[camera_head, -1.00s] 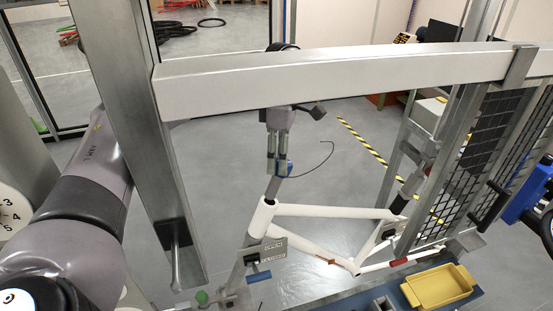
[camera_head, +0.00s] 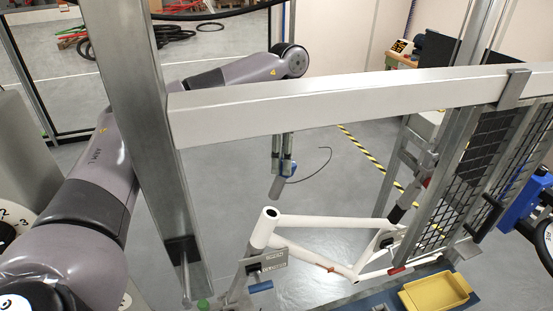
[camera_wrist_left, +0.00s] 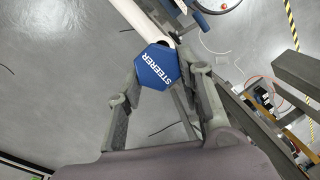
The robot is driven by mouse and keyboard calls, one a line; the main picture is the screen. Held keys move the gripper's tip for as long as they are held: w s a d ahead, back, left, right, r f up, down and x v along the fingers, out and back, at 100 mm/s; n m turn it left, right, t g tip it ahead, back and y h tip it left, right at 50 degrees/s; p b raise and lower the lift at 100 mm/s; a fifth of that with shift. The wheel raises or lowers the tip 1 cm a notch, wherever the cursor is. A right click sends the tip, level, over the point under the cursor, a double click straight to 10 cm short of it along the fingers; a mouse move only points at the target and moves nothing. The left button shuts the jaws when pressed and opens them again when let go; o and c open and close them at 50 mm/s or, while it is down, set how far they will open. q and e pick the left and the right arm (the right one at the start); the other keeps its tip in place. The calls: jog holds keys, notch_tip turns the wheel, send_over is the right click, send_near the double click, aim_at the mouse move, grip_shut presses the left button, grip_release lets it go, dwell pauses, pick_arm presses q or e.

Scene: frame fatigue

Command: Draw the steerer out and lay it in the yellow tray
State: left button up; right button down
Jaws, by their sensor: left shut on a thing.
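The steerer (camera_head: 276,187) is a grey tube with a blue hexagonal cap. In the left wrist view its cap (camera_wrist_left: 157,67) reads STEERER and sits between the fingers. The two look apart, with a small gap. The yellow tray (camera_head: 437,291) is at the lower right and looks empty. My right gripper is out of view.
A white crossbeam (camera_head: 330,103) passes in front of my left arm, with a grey post (camera_head: 150,140) at left. A mesh panel (camera_head: 470,165) rises behind the tray at right.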

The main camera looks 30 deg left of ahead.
pick_arm(q)
jog(key=shift+w+d+r, duration=0.1)
jog(key=shift+d+r, duration=0.1)
jog(key=shift+r, duration=0.25)
jog(key=shift+w+r+p, duration=0.1)
jog(key=shift+r+p, duration=0.8)
jog(key=shift+w+r, duration=0.15)
jog(key=shift+r, duration=0.75)
